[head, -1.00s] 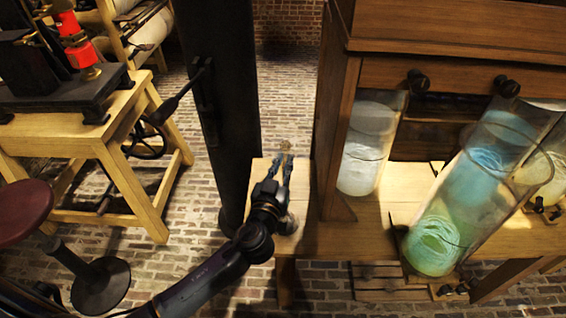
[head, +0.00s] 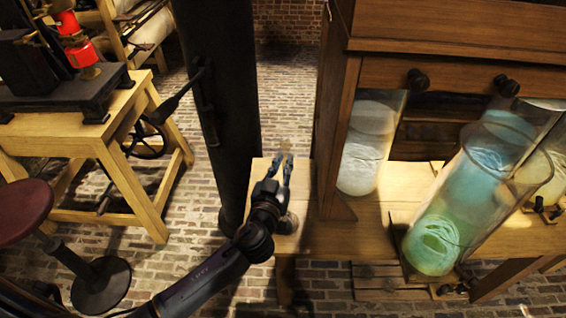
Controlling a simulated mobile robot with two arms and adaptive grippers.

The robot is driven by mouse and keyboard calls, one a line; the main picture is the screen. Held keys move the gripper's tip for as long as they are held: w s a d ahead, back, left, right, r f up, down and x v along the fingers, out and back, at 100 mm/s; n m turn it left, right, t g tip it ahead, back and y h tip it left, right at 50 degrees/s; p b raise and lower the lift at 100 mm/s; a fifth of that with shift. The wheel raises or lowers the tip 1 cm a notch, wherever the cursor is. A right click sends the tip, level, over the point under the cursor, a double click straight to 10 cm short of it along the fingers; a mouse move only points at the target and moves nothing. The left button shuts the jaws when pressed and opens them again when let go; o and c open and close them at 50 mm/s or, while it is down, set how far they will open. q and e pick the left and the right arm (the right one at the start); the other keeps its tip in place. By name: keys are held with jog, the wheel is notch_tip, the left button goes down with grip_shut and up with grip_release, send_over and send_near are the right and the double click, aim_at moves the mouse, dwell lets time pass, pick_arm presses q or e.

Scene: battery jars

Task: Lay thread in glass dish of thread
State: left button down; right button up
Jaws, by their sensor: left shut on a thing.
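My left gripper (head: 281,168) reaches over the left end of the wooden table. Its fingers are shut on a small, blurred thing at their tips, which I take to be the thread; its shape is hard to make out. A large tilted glass jar (head: 470,190) at the right holds blue and green coiled material. An upright glass jar (head: 365,150) with whitish contents stands left of it. My right gripper is not in view.
A dark column (head: 215,100) stands close to the left of my gripper. The wooden cabinet (head: 335,110) rises to its right. A wooden stand (head: 130,150) with a red device and a round stool (head: 22,208) are at the left. Brick floor lies between.

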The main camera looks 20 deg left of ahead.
pick_arm(q)
notch_tip(320, 180, up, 8)
jog(key=p, duration=0.6)
dwell(0.5)
